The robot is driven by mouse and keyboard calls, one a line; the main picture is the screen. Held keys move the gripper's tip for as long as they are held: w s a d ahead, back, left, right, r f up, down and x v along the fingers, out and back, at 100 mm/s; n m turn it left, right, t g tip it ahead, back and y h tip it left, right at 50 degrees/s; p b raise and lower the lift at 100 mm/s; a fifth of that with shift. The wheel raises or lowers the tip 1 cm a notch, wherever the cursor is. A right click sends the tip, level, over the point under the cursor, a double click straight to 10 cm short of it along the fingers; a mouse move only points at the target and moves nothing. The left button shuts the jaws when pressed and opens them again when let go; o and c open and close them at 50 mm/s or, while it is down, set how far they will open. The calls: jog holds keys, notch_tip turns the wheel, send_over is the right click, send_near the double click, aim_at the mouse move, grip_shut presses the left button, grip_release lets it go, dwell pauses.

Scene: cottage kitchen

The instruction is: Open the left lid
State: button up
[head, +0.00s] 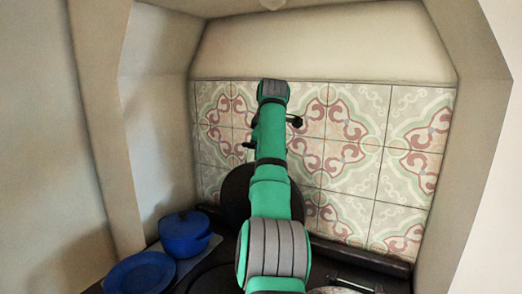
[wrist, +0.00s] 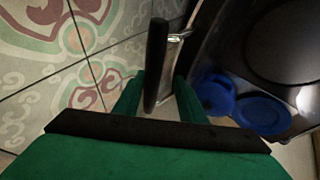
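The left lid (head: 236,193) is a dark round disc standing raised near the tiled back wall in the head view, partly hidden behind my green arm. In the wrist view, a black handle bar (wrist: 157,50) with a shiny metal piece beside it lies between the fingers of my gripper (wrist: 158,80). The fingers are apart, with a visible gap on each side of the bar, so the gripper looks open around it without clamping. In the head view my arm hides much of the area near the gripper.
A blue lidded pot (head: 184,233) and a blue plate (head: 140,273) sit at the left of the dark stove. They also show in the wrist view. A second lid with a metal handle (head: 354,285) lies low at the right. The tiled wall (head: 350,150) is close behind.

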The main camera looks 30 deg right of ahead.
jog(key=shift+r, duration=0.1)
jog(key=v, duration=1)
jog(key=shift+s+r, duration=0.2)
jog(key=shift+s, duration=0.2)
jog(key=shift+w+a, duration=0.1)
jog(key=shift+a, duration=0.05)
